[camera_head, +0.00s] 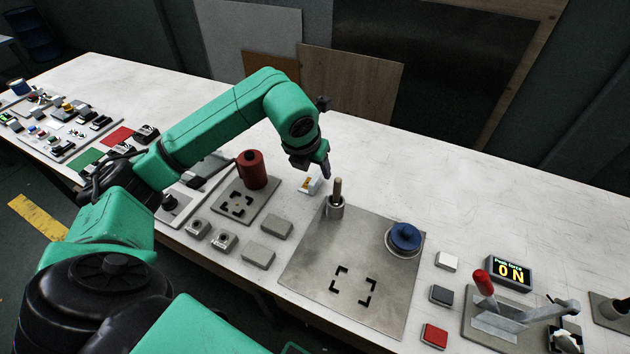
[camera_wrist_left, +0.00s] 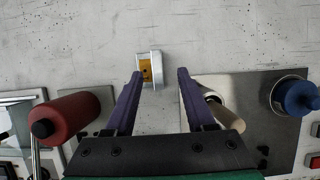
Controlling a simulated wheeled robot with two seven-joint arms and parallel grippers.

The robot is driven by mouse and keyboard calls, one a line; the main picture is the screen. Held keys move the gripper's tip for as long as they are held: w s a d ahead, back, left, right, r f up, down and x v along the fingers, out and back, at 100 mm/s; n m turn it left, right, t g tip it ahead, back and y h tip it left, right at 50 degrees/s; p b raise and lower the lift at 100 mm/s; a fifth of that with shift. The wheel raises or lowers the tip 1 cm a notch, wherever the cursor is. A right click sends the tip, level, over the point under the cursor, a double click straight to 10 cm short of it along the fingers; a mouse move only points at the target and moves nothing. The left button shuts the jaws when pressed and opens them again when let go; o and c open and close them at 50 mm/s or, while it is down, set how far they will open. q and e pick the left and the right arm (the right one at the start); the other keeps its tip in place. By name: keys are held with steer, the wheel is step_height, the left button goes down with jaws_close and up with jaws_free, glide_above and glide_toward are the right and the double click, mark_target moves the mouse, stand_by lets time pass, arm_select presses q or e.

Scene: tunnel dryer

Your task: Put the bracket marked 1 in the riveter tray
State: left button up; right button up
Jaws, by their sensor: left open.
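A small pale bracket with an orange-yellow face (camera_head: 310,185) lies on the white bench, behind the large metal plate. In the left wrist view the bracket (camera_wrist_left: 156,68) lies ahead, between the lines of the two fingers. Its mark is too small to read. My left gripper (camera_head: 322,172) is open and empty just above and beside the bracket, fingers pointing down. In the left wrist view the gripper (camera_wrist_left: 160,74) shows its two fingers wide apart. I cannot tell which surface is the riveter tray. My right gripper does not show.
A metal plate (camera_head: 318,272) with corner marks carries a wooden-handled post (camera_head: 336,200) and a blue knob (camera_head: 404,238). A red cylinder (camera_head: 252,170) stands on a smaller marked plate (camera_head: 236,210) to the left. A lever device (camera_head: 510,318) and force display (camera_head: 509,271) stand right. The bench behind is clear.

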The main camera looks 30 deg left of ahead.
mark_target(316, 177)
arm_select(q)
steer(key=p+x, duration=0.1)
steer(key=x, duration=0.4)
steer(key=shift+s+a+f, duration=0.15)
steer(key=shift+a, duration=0.05)
jaws_close()
